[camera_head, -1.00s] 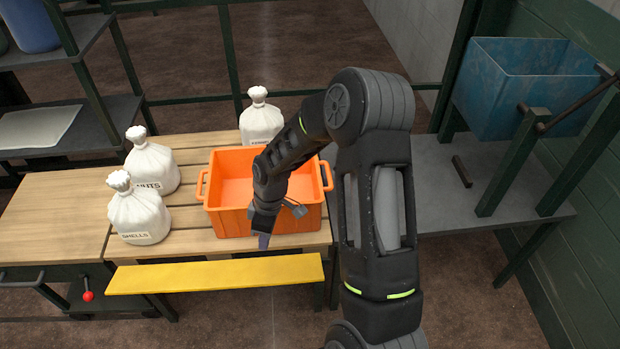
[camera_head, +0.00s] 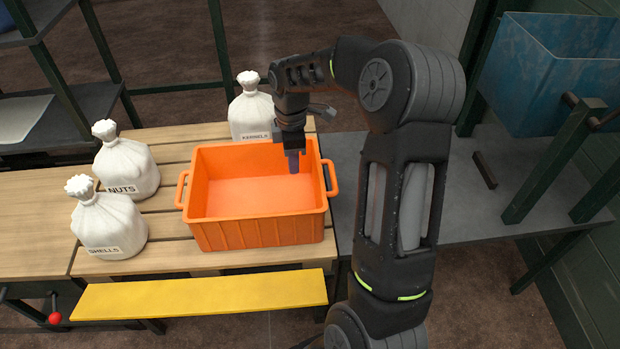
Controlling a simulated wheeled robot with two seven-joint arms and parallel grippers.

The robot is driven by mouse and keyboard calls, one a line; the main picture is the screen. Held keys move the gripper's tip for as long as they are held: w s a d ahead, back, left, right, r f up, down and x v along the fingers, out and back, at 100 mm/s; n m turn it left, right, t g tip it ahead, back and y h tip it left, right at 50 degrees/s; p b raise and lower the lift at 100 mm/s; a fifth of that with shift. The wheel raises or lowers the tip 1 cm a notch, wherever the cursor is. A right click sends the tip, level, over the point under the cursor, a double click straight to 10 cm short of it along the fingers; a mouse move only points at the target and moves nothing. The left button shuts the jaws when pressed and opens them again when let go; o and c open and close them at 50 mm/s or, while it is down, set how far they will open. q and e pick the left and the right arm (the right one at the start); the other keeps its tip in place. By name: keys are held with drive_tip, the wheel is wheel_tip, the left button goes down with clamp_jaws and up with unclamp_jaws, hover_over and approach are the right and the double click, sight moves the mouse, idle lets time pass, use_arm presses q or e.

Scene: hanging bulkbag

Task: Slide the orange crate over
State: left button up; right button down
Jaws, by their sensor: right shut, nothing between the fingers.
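The orange crate (camera_head: 260,233) stands upright on the slatted wooden table, near its front right part. It is open at the top and looks empty, with a handle at each side. My right gripper (camera_head: 293,163) is shut with nothing between its fingers. It points down over the back right part of the crate, with its tip in front of the crate's back wall as seen from here. I cannot tell whether it touches the crate. My left gripper is not in view.
White sacks marked nuts (camera_head: 127,165) and shells (camera_head: 110,228) stand left of the crate. A kernels sack (camera_head: 250,110) stands behind it. A yellow board (camera_head: 200,296) runs along the front. A grey table (camera_head: 450,200) with a dark bar (camera_head: 484,170) and a blue bin (camera_head: 560,75) are at right.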

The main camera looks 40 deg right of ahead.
approach(311, 200)
drive_tip(key=w+a+f, duration=0.2)
drive_tip(key=a, duration=0.1)
drive_tip(key=shift+w+a+f, duration=0.1)
drive_tip(key=shift+a+f, duration=0.15)
drive_tip(key=shift+f, duration=0.05)
drive_tip(key=d, duration=0.1)
drive_tip(key=s, duration=0.1)
drive_tip(key=d, duration=0.1)
drive_tip(key=shift+s+d+f+p, duration=0.25)
drive_tip(key=shift+s+d+p, duration=0.05)
drive_tip(key=shift+s, duration=0.05)
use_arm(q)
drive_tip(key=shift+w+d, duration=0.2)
use_arm(e)
drive_tip(key=shift+s+d, duration=0.25)
drive_tip(key=shift+d, duration=0.15)
